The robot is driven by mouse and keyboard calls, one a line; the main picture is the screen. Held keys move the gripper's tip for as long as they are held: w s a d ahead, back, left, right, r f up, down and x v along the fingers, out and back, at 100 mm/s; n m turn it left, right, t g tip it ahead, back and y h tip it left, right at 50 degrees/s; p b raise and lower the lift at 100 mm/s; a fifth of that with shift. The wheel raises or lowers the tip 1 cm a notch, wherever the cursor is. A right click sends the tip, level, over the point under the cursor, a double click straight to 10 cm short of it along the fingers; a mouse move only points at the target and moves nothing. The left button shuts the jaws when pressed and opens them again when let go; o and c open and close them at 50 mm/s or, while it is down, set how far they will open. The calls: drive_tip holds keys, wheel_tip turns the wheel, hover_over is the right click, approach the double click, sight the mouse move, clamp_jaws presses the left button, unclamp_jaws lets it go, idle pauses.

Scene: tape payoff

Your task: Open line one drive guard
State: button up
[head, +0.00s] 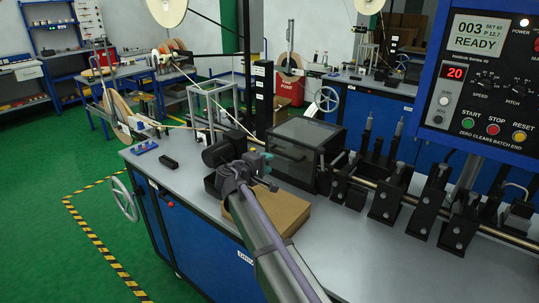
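A dark box-shaped guard (302,147) with see-through sides and a grey, see-through top stands on the near machine's bench. Its lid looks closed. I take it for the drive guard; no line number is readable on it. My arm reaches in from the bottom of the view. My gripper (268,177) is just left of the guard's front left corner, above a brown cardboard box. It is small and dark here, and I cannot tell whether its fingers are apart or touch the guard.
The cardboard box (266,212) lies on the bench (370,255) under my gripper. Black roller stands (388,195) line a rod to the right of the guard. A control panel (482,75) reading READY hangs at the upper right. Bare bench lies in front of the stands.

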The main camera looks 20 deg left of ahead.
sight(287, 156)
drive_tip(key=x, duration=0.3)
drive_tip(key=b+x, duration=0.1)
drive_tip(key=x, duration=0.3)
drive_tip(key=d+b+x, duration=0.1)
drive_tip(key=x, duration=0.3)
drive_tip(key=shift+s+r, duration=0.1)
drive_tip(key=shift+s, duration=0.1)
clamp_jaws()
